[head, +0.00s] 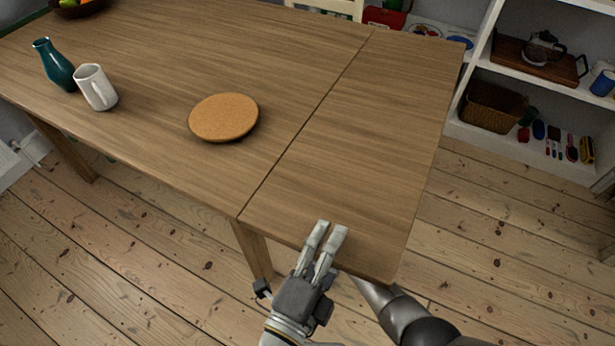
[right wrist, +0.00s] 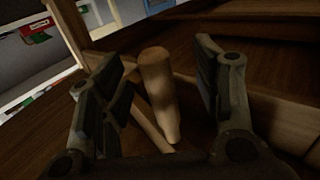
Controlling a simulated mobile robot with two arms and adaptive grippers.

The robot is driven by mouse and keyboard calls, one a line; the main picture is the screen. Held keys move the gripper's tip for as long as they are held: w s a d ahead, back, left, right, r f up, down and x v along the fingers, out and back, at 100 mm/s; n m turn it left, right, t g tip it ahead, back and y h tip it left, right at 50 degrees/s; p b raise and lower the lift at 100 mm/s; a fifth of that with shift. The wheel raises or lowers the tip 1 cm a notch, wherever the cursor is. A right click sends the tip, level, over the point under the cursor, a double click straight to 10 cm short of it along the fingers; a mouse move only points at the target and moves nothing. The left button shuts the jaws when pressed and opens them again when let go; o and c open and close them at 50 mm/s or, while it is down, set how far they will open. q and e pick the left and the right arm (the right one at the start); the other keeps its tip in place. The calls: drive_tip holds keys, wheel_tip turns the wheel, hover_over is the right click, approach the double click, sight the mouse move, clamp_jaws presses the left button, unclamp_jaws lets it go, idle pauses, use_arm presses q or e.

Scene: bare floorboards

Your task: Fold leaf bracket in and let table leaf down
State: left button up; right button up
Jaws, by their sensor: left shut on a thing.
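The wooden table leaf (head: 370,140) is up, level with the table top (head: 190,60), along a seam on its left. My left gripper (head: 332,232) is at the leaf's near edge, its two pale fingers reaching over the top surface; it is shut on the leaf. My right arm goes under the leaf, so its gripper is hidden in the head view. In the right wrist view my right gripper (right wrist: 160,90) is open under the table. A rounded wooden peg (right wrist: 158,80), which looks like part of the leaf bracket, shows between its fingers; contact cannot be told.
A cork mat (head: 224,117), a white mug (head: 97,88) and a teal vase (head: 54,65) stand on the main top, left of the seam. The leaf's top is bare. White shelves (head: 540,75) with a basket (head: 492,106) stand at the back right. Floorboards are clear right of the leaf.

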clamp_jaws()
drive_tip(key=shift+w+a+r, duration=0.1)
drive_tip(key=shift+w+a, duration=0.2)
drive_tip(key=shift+a, duration=0.5)
drive_tip(key=shift+w+a+f, duration=0.1)
drive_tip(key=shift+w+a, duration=0.2)
drive_tip(key=shift+a, duration=0.45)
drive_tip(key=shift+w+a+r, duration=0.1)
drive_tip(key=shift+w+a, duration=0.2)
drive_tip(key=shift+a, duration=0.5)
drive_tip(key=o, duration=1.1)
unclamp_jaws()
drive_tip(key=shift+r, duration=0.15)
drive_tip(key=s+d+f, duration=0.3)
drive_tip(key=s, duration=0.3)
drive_tip(key=shift+s+f, duration=0.15)
drive_tip(key=shift+s, duration=0.2)
